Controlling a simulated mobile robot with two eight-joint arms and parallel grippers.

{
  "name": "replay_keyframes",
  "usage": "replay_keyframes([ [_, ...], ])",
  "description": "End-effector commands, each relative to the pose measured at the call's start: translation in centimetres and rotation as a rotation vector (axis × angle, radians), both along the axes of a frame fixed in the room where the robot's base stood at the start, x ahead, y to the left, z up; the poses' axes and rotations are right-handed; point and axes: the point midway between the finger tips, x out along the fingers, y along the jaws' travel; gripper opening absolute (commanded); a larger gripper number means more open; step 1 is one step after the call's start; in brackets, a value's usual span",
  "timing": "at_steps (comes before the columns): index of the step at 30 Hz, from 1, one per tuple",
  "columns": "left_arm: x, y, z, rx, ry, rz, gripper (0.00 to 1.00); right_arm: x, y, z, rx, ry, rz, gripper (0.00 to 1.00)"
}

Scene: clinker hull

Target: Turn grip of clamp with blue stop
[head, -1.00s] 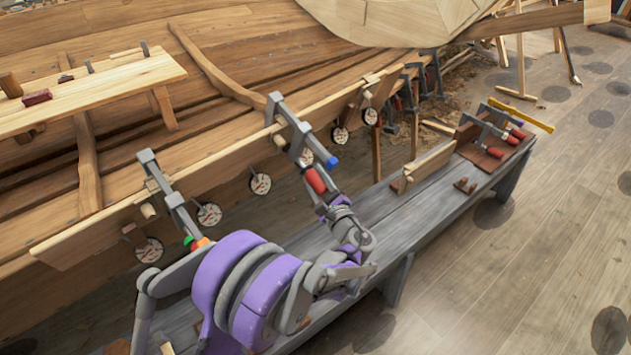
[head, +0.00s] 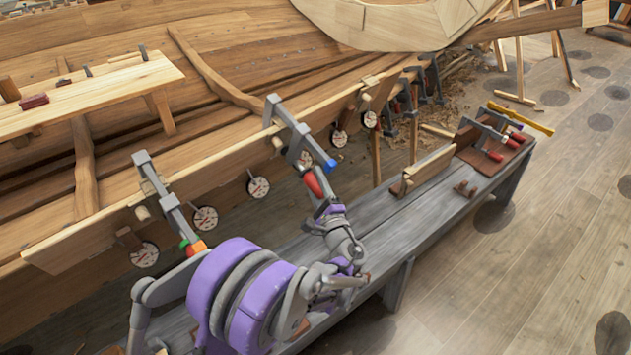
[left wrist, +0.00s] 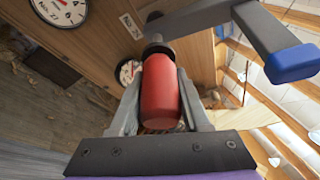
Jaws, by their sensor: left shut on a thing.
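The clamp with the blue stop (head: 291,128) sits over the hull's top plank. Its blue stop (head: 329,165) is at the lower right end of its bar, and it shows large in the left wrist view (left wrist: 292,63). Its red grip (head: 312,184) hangs below the bar; in the left wrist view the red grip (left wrist: 160,92) stands between my fingers. My left gripper (head: 322,205) is shut on this grip, with one finger on each side. The fingers hide part of the grip's sides. My right gripper is not in view.
A second clamp (head: 165,201) with a green and orange end is left of my arm. Round dials (head: 258,187) hang along the plank. A grey bench (head: 385,215) runs below, carrying spare clamps (head: 495,135) at its far end.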

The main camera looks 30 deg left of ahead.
Motion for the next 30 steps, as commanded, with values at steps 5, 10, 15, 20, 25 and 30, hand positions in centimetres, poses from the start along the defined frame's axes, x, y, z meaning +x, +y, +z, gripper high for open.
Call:
replay_keyframes([
  [5,0.0,0.1,0.1,0.003,0.0,0.003,0.0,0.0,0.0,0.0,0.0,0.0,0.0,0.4],
  [10,0.0,0.1,0.1,0.003,0.001,0.002,0.73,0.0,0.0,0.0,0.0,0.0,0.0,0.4],
  [15,0.0,0.1,0.1,0.002,0.001,0.002,0.77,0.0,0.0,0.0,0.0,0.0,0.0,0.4],
  [20,-0.1,-0.1,0.0,0.001,0.001,0.001,0.77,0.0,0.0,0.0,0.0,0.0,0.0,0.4],
  [25,-1.2,-1.6,-0.4,0.002,0.002,-0.002,0.77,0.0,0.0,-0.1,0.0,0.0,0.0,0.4],
  [30,-3.5,-4.2,-1.2,0.002,0.001,-0.003,0.77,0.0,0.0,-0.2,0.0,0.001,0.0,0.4],
])
